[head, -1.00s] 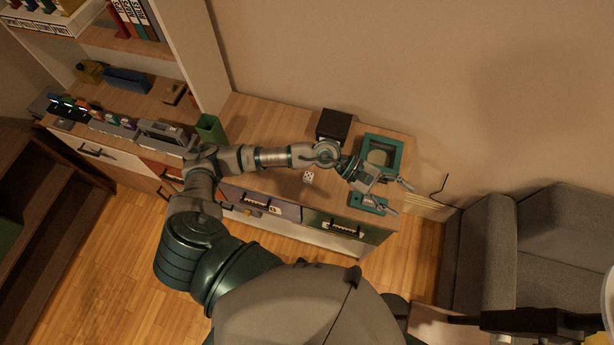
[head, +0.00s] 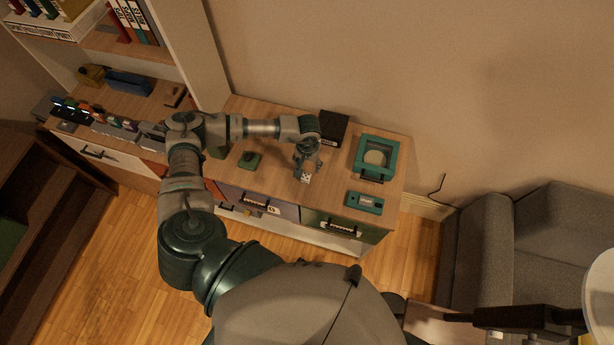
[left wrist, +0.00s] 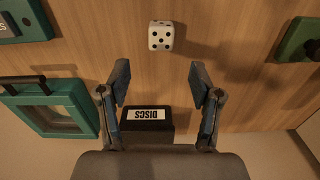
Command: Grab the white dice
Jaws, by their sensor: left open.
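The white dice (head: 306,177) with black dots lies on the wooden cabinet top, near its front edge. It also shows in the left wrist view (left wrist: 161,36), at the top centre, beyond the fingertips. My left gripper (head: 305,168) hangs over the cabinet top close to the dice. In the left wrist view its two fingers (left wrist: 158,84) are spread wide with nothing between them, and the dice is centred ahead of the gap. My right gripper is not in view.
A black box labelled DISCS (left wrist: 146,119) stands behind the gripper. A teal framed case (head: 392,146) and a small teal device (head: 364,203) sit to the right. A green object (head: 250,161) lies left of the dice. Bare wood surrounds the dice.

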